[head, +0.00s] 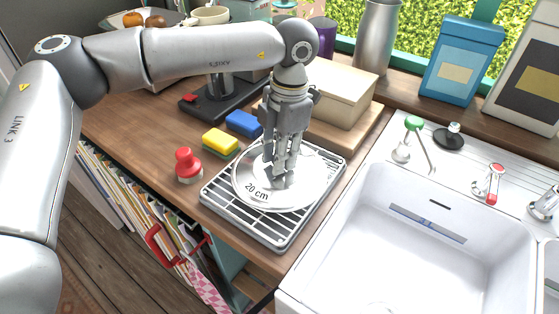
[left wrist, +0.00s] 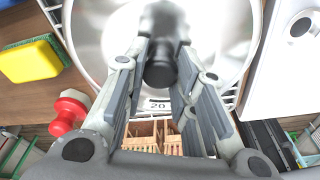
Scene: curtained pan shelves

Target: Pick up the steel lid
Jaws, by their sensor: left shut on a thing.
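The steel lid (head: 309,186) is round and shiny, with a "20 cm" mark near its front edge. It lies on the wire drying rack (head: 279,236) on the wooden counter, left of the sink. My left gripper (head: 279,180) points down over the lid's middle and is shut on its knob. In the left wrist view the lid (left wrist: 95,42) fills the top, and its dark knob (left wrist: 160,72) sits between the two fingers (left wrist: 162,60). The fingers hide part of the knob in the head view. My right gripper is not in view.
A yellow sponge (head: 220,140), a blue sponge (head: 243,123) and a red-topped object (head: 188,164) stand left of the rack. A cream box (head: 330,92) on a wooden board is behind it. The white sink (head: 400,250) is at the right, with taps beyond.

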